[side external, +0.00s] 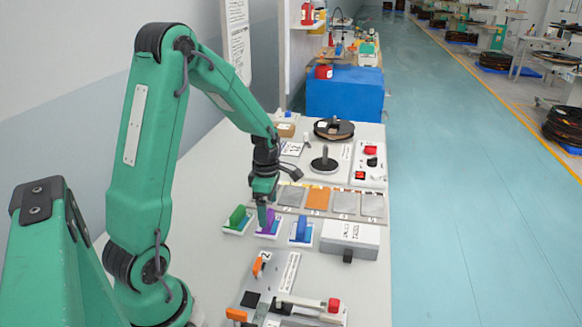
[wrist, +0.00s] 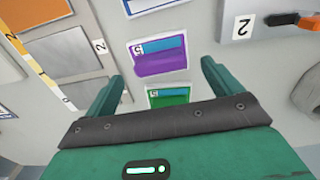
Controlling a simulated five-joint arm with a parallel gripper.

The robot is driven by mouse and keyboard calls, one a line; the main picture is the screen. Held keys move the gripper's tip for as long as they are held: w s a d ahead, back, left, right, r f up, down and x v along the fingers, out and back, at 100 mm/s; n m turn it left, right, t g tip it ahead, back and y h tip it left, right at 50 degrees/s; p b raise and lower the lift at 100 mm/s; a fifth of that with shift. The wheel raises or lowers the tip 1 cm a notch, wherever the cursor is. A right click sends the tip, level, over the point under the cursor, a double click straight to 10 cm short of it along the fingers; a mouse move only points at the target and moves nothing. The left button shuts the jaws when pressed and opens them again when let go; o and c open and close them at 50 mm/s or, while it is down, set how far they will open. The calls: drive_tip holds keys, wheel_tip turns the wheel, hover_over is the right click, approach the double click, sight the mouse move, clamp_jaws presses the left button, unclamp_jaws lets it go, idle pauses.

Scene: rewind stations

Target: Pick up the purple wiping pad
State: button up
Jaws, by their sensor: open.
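The purple wiping pad (side external: 269,224) stands on a white holder on the table, between the green pad (side external: 238,217) and the blue pad (side external: 301,229). In the wrist view the purple pad (wrist: 160,60) lies just beyond and between my fingertips, touching neither. My gripper (side external: 264,212) points down, close to the purple pad and partly in front of it. In the wrist view my gripper (wrist: 163,72) is open and empty. The green pad (wrist: 168,97) shows between the fingers, nearer my palm. The gap in height between fingertips and pad is hard to tell.
Grey and orange plates (side external: 318,200) lie in a row behind the pads. A white box (side external: 350,239) stands to the right. A plate with an orange-handled tool (side external: 259,267) lies in front. Bare table shows between the pads and this plate.

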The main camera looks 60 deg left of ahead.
sight(268, 215)
drive_tip(key=shift+f, duration=2.05)
drive_tip(key=c, duration=0.7)
drive_tip(key=shift+a, duration=0.1)
drive_tip(key=shift+r, duration=0.15)
drive_tip(key=shift+r, duration=0.4)
wheel_tip(268, 215, up, 3)
drive_tip(key=shift+f, duration=0.1)
drive_tip(key=d+r, duration=0.2)
drive_tip(key=d, duration=0.2)
drive_tip(key=d+r, duration=0.2)
drive_tip(key=d, duration=0.1)
drive_tip(key=d+r, duration=0.3)
drive_tip(key=d, duration=0.1)
drive_tip(key=shift+s+d+r, duration=0.1)
drive_tip(key=shift+s+d, duration=0.2)
drive_tip(key=shift+d, duration=0.05)
